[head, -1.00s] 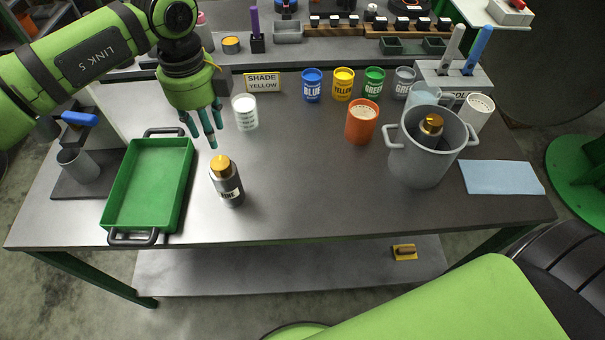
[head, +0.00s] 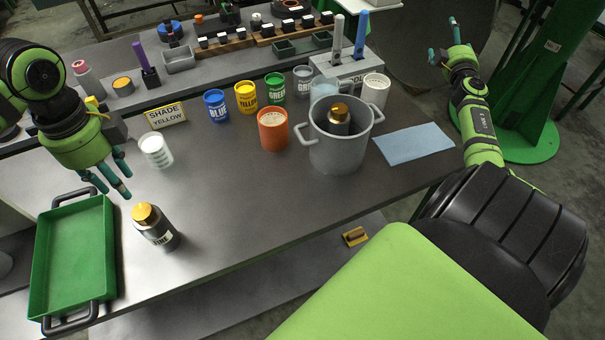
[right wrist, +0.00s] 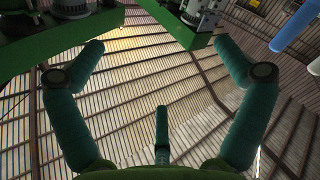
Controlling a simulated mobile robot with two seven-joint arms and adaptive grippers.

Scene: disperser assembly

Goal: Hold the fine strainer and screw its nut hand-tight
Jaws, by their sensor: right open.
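The fine strainer (head: 160,236) is a dark bottle-shaped cylinder with a pale label, partly readable as "FINE". It stands on the table in the head view, with its gold nut (head: 145,213) on top. My left gripper (head: 118,188) hangs just behind and left of the nut, fingers pointing down, apart and empty; it does not appear to touch the strainer. My right gripper (head: 455,30) is raised beyond the table's right side, pointing up. In the right wrist view its fingers (right wrist: 160,95) are spread with nothing between them, only roof behind.
A green tray (head: 75,200) lies left of the strainer. A grey two-handled pot (head: 338,150) holds another gold-capped piece (head: 339,115). A white cup (head: 155,152), orange cup (head: 272,130) and blue cloth (head: 414,144) are around. The table's middle front is bare.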

